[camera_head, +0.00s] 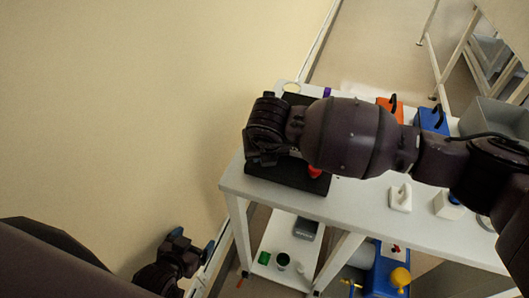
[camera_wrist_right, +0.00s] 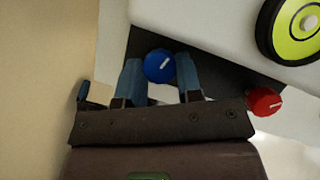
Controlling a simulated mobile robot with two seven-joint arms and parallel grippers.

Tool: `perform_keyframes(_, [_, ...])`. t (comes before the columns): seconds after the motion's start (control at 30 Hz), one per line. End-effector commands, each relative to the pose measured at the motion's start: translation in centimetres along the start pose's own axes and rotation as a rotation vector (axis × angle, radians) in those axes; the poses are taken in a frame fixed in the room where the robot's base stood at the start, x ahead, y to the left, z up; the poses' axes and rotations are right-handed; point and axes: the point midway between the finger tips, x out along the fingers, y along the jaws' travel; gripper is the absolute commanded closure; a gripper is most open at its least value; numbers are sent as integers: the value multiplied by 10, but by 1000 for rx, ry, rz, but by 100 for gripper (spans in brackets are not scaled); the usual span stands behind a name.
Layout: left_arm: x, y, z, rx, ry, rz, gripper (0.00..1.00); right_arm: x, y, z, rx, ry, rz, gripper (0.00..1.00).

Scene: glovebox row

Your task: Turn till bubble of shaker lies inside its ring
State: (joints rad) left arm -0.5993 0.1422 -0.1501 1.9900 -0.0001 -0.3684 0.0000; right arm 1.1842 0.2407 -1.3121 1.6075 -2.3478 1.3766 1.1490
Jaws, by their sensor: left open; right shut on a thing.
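The shaker shows as a dark slab (camera_head: 290,177) on the white table, largely covered by my right arm. In the right wrist view, a round yellow-green bubble level (camera_wrist_right: 288,45) with a black rim is cut off at the upper right. My right gripper (camera_wrist_right: 160,80) is shut on a blue knob (camera_wrist_right: 159,65) with a white mark, one finger each side. My left gripper (camera_head: 192,243) is open and empty, off the table at lower left.
A red knob (camera_wrist_right: 264,101) is right of the blue one. The wall is close on the left.

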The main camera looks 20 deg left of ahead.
Motion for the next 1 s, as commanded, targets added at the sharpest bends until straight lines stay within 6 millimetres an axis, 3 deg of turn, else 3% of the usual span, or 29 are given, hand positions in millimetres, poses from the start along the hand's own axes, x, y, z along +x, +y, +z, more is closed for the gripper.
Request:
perform_keyframes(0.57, [1,0,3,0,-3,0,12,0,0,0,-35,1,14,91])
perform_keyframes(0.6, [1,0,3,0,-3,0,12,0,0,0,-35,1,14,66])
perform_keyframes(0.77, [1,0,3,0,-3,0,12,0,0,0,-34,1,14,42])
perform_keyframes(1.0, [0,0,4,0,-6,0,12,0,-1,0,-33,0,13,42])
